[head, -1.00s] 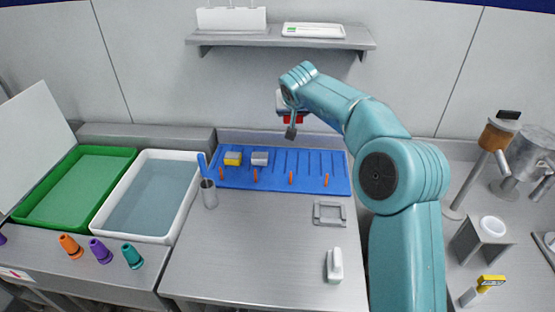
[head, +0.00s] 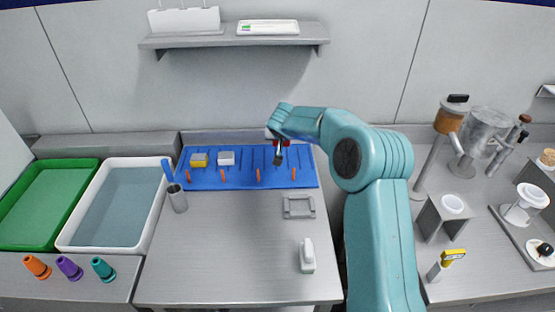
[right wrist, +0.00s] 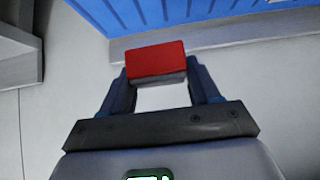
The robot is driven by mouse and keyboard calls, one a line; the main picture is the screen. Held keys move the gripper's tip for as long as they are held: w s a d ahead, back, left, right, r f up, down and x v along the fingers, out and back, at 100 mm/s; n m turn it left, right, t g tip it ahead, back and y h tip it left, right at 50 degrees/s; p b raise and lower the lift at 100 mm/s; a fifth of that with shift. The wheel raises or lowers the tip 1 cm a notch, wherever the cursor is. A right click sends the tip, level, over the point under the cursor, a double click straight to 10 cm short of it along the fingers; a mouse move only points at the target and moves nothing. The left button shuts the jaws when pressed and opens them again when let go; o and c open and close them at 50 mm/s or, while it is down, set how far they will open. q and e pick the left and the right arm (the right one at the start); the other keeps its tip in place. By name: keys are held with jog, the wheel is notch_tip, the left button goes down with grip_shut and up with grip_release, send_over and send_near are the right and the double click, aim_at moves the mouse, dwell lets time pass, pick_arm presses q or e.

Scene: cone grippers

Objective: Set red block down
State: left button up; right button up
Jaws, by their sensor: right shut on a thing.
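My right gripper (head: 278,152) is shut on the red block (right wrist: 156,60), which sits between its two fingertips in the right wrist view. In the head view only a little of the red block (head: 286,142) shows past the gripper. The gripper is at the right part of the blue slotted rack (head: 218,181), near its back edge. I cannot tell whether the block touches the rack. A yellow block (head: 199,160) and a light grey block (head: 226,158) sit on the rack's left part. My left gripper is not in view.
Several orange pegs (head: 258,175) stand along the rack's front. A grey cup with a blue-handled tool (head: 178,198) stands at its left, and a grey square frame (head: 299,207) lies in front. A white tub (head: 85,240) is left. The table's middle is clear.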

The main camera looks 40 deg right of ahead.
notch_tip(320, 180, down, 10)
jog(key=shift+d+r+b, duration=0.1)
jog(key=shift+b, duration=0.45)
jog(key=shift+r, duration=0.15)
jog(key=shift+s, duration=0.1)
jog(key=shift+f, duration=0.2)
jog(key=o, duration=1.2)
jog(key=shift+r, duration=0.1)
